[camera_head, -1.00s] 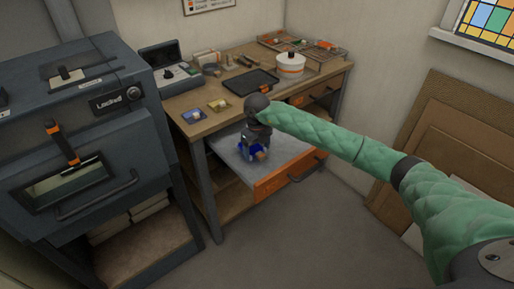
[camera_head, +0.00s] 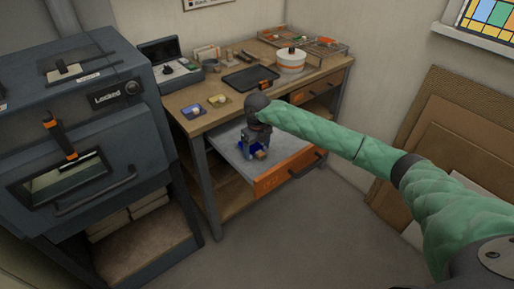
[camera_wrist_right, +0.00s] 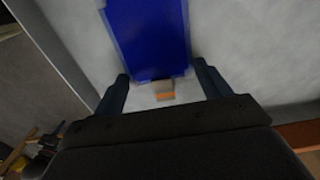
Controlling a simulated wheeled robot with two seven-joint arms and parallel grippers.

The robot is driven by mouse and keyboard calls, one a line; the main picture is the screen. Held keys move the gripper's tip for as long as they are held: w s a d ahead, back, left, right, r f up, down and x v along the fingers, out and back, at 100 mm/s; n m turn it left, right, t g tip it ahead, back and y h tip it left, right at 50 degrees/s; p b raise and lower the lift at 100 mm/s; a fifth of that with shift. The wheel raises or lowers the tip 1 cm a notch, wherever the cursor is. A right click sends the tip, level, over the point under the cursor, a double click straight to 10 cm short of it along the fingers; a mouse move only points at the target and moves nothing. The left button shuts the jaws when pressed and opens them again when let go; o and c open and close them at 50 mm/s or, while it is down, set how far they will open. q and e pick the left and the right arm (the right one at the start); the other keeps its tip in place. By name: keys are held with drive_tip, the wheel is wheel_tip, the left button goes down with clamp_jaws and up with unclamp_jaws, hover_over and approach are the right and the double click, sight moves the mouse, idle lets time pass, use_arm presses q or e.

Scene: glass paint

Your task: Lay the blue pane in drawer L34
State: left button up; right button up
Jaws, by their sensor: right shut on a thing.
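The blue pane (camera_wrist_right: 150,38) is a flat, deep blue rectangle with paler edges. In the head view it shows as a small blue patch (camera_head: 242,148), mostly covered by my right gripper (camera_head: 255,150). My right gripper, also in the wrist view (camera_wrist_right: 160,76), is shut on the pane's near end, one finger at each side. The pane is over the grey floor of a pulled-out drawer (camera_head: 292,158) with an orange front. Whether it touches the floor I cannot tell. The drawer's label is unreadable. My left gripper is out of view.
A small tan and orange block (camera_wrist_right: 165,91) shows between my fingers. The workbench (camera_head: 178,103) above holds a black tray (camera_head: 250,78), a white round pot (camera_head: 290,62) and small coloured pieces. A dark kiln-like cabinet (camera_head: 110,140) marked "Locked" stands left. Boards (camera_head: 450,120) lean right.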

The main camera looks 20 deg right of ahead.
idle(0.3)
idle(0.4)
idle(0.4)
drive_tip(key=o, duration=1)
drive_tip(key=shift+o, duration=0.2)
drive_tip(key=shift+r, duration=0.35)
drive_tip(key=shift+r+p, duration=0.8)
drive_tip(key=shift+r, duration=2.3)
